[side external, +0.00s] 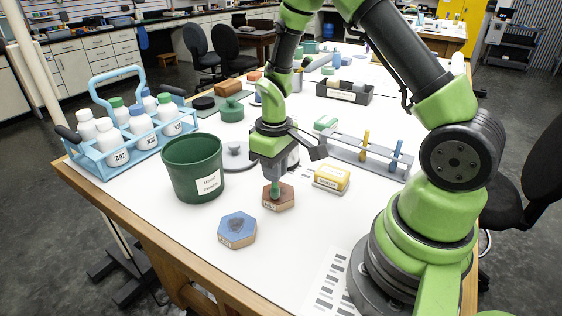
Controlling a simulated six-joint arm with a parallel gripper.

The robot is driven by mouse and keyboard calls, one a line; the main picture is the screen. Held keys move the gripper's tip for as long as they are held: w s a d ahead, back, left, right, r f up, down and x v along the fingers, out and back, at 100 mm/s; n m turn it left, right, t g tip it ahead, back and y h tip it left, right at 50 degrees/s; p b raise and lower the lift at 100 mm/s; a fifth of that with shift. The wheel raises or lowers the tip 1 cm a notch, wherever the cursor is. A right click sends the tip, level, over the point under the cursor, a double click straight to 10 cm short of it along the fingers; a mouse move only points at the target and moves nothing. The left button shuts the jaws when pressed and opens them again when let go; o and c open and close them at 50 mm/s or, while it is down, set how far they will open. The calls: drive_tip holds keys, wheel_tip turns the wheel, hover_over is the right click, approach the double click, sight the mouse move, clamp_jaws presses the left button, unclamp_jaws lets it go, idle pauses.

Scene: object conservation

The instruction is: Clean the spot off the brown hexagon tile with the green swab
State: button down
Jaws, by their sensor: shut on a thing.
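The brown hexagon tile (285,201) lies flat on the white table, near the middle of the side external view. My gripper (274,174) points down just above it and is shut on the green swab (275,189). The swab is upright, and its lower end is at the tile's top face; I cannot tell whether it touches. A dark patch shows on the tile around the swab's end, partly hidden by the swab.
A blue hexagon tile (237,229) with a dark smudge lies in front. A green bin (194,168) stands left, a yellow block (331,178) right. A rack (345,152) behind holds yellow and blue swabs. A bottle carrier (128,138) stands far left.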

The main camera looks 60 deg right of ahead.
drive_tip(key=shift+a, duration=0.5)
drive_tip(key=shift+d+r, duration=0.1)
drive_tip(key=shift+d, duration=2.9)
wheel_tip(320, 180, up, 8)
